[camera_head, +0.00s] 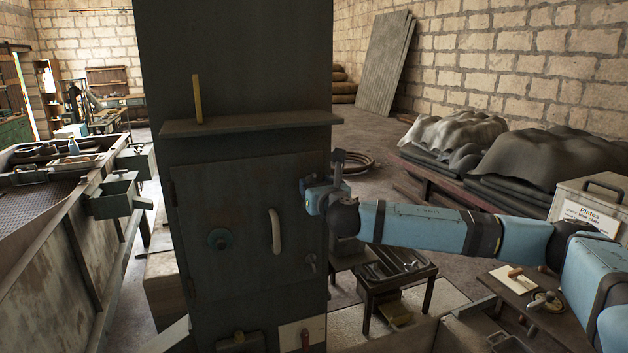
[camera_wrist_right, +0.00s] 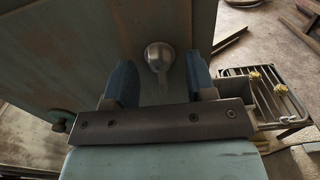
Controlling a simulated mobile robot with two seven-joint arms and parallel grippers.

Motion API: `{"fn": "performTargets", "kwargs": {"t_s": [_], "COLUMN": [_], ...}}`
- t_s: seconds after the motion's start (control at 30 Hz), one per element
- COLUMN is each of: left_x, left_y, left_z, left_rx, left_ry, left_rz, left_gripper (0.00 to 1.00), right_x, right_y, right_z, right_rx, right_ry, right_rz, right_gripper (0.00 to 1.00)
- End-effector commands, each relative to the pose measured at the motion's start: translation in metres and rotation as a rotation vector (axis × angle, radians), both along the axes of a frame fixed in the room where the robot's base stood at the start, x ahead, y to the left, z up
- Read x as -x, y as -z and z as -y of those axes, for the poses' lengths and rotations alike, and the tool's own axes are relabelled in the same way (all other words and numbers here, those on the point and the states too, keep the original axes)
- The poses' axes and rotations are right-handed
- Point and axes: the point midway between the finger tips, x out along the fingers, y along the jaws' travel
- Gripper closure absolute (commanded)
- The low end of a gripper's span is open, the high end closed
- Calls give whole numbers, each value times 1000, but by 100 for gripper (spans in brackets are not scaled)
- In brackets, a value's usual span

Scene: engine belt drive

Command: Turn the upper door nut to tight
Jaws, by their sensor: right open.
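The dark metal door (camera_head: 240,185) is shut on the front of a tall cabinet. The upper door nut (camera_wrist_right: 159,55), a rounded metal head with a short lever pointing down, shows between my right gripper's fingers in the wrist view. In the head view it is hidden behind my gripper. My right gripper (camera_wrist_right: 161,82) is open, one blue finger on each side of the nut; I cannot tell whether either finger touches it. In the head view, the right gripper (camera_head: 308,192) is at the door's right edge. A lower door nut (camera_head: 309,263) sits below. My left gripper is out of view.
A small tool table (camera_head: 400,275) stands right of the cabinet.

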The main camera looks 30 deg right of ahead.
Motion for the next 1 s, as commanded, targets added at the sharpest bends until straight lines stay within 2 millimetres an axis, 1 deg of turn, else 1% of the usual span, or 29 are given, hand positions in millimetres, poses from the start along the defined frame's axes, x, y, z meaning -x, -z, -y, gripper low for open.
{"fn": "performTargets", "kwargs": {"t_s": [0.03,0.13,0.43,0.47,0.5,0.57,0.6,0.63,0.67,1.0], "left_x": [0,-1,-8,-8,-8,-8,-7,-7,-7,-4], "left_y": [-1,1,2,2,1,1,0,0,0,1], "left_z": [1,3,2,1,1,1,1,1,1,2], "left_rx": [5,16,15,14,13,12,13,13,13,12], "left_ry": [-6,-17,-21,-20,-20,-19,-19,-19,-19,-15], "left_rz": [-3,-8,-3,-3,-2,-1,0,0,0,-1], "left_gripper": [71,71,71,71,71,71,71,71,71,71], "right_x": [-5,-10,-12,-12,-12,-11,-11,-11,-11,-11], "right_y": [-1,-1,0,0,0,0,0,0,0,2], "right_z": [1,2,2,2,2,3,3,3,3,2], "right_rx": [-1,-1,-1,-1,-1,-1,-1,-1,-1,-41], "right_ry": [1,-1,-1,-1,-1,-1,-1,-1,-1,-1], "right_rz": [0,0,0,0,0,0,0,0,0,8], "right_gripper": [49,49,49,56,65,79,88,95,98,98]}}
